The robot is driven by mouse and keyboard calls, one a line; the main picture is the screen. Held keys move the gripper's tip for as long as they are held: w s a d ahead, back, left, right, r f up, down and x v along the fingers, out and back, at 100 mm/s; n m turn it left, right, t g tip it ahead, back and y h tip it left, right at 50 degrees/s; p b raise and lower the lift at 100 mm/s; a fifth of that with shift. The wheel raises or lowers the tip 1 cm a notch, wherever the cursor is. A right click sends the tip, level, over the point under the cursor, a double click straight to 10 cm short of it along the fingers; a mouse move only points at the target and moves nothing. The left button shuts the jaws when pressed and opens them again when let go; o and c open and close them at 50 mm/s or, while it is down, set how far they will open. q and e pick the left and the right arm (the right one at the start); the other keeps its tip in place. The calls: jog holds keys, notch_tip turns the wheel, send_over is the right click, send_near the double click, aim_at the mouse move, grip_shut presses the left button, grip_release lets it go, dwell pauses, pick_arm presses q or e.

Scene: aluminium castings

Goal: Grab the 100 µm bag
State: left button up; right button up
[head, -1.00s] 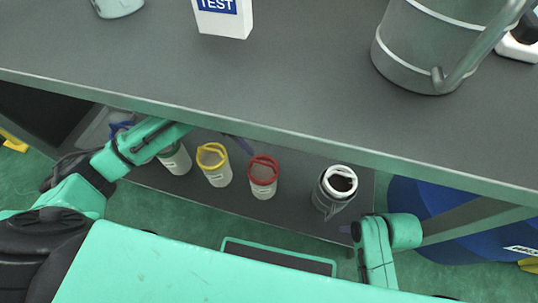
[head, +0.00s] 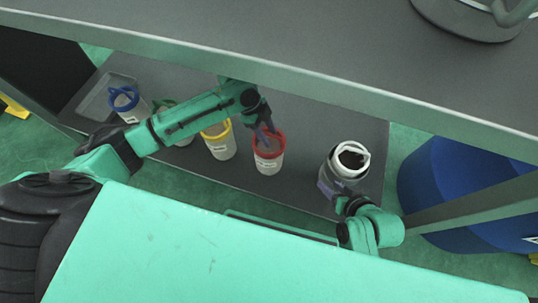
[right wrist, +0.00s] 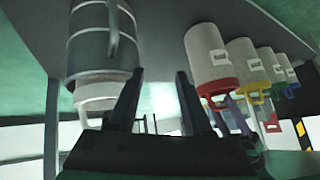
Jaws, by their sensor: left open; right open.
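Several white bags with coloured rims stand in a row on the lower shelf: blue (head: 126,103), green (head: 184,139), yellow (head: 220,146) and red (head: 268,160). Their labels are too small to read, so I cannot tell which is 100 µm. The green one is partly hidden by my left arm. My left gripper (head: 267,127) is open at the red rim; contact is unclear. My right gripper (head: 328,189) is open beside a metal vessel with a white-rimmed bag (head: 350,157). In the right wrist view its fingers (right wrist: 158,98) are apart and empty, with the red-rimmed bag (right wrist: 209,60) to their right.
The lower shelf (head: 300,190) lies under the grey tabletop (head: 300,40), whose edge runs above the bags. A clear tray (head: 97,100) sits at the shelf's left end. The metal vessel (right wrist: 103,42) is close to my right fingers. A blue drum (head: 440,200) stands right.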

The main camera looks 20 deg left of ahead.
pick_arm(q)
jog(key=shift+d+f, duration=0.1)
jog(key=shift+f, duration=0.15)
grip_shut()
jog(key=shift+r, duration=0.1)
dwell(1.2)
